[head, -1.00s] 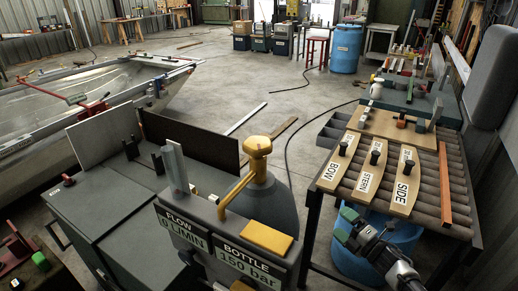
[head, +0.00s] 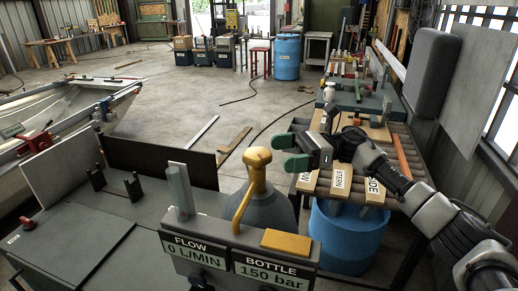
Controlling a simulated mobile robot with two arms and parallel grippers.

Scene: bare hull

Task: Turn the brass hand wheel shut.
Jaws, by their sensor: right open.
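The brass-yellow hand wheel (head: 257,158) sits on top of a grey gas bottle (head: 266,208), with a yellow tube running down from it. Its turned position cannot be read. In front of it a panel shows a FLOW sign (head: 192,248) reading 0 L/MIN and a BOTTLE sign (head: 262,272) reading 150 bar. My right gripper (head: 297,152) comes in from the right, its two green-tipped fingers apart and pointing left towards the wheel. It is empty and a gap shows between fingers and wheel. My left gripper is out of view.
A grey bench (head: 90,235) stands at the left, with a dark upright panel (head: 160,162) behind it. A roller table (head: 400,145) with labelled boards is at the right, over a blue tub (head: 350,240). A clear post (head: 181,188) stands left of the wheel.

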